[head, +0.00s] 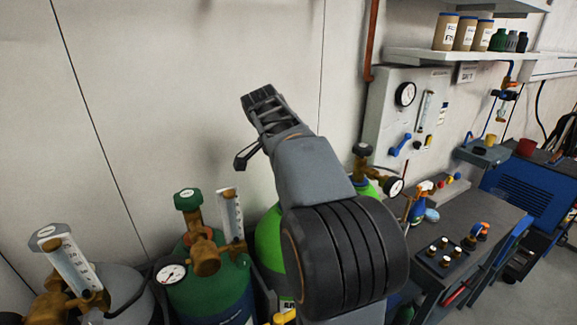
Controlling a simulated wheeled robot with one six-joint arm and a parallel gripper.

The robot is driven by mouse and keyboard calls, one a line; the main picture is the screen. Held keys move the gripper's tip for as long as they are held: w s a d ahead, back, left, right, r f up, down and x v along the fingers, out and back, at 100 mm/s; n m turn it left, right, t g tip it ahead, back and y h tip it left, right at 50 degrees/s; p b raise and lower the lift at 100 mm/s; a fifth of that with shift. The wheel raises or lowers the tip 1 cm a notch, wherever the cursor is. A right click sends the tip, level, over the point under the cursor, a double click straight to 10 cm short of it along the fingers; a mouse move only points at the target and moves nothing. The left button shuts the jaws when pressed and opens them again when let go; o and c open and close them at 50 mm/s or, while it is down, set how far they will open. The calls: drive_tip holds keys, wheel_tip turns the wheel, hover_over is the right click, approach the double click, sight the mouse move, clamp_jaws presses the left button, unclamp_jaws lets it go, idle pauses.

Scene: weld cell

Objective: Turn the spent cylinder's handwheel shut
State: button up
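Three gas cylinders stand along the wall. A grey cylinder (122,292) is at the far left with a grey handwheel (44,236). A dark green cylinder (212,295) has a green handwheel (187,199) above a brass valve. A bright green cylinder (268,240) is partly hidden behind my arm; a black handwheel (362,149) shows to the right of the arm. I cannot tell which cylinder is spent; gauge readings are too small. My gripper (258,96) is raised in front of the wall, above the cylinders and touching no handwheel.
Flow tubes (231,213) and round gauges (171,272) stick out around the valves. At right are a grey bench (459,215) with a spray bottle and small fittings, a wall panel (407,120) and a shelf with jars. Free wall space lies above the left cylinders.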

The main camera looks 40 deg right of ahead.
idle(0.4)
drive_tip(key=o, duration=0.9)
drive_tip(key=p+v, duration=0.1)
drive_tip(key=v, duration=1.3)
drive_tip(key=shift+d, duration=0.1)
drive_tip(key=shift+f, duration=0.1)
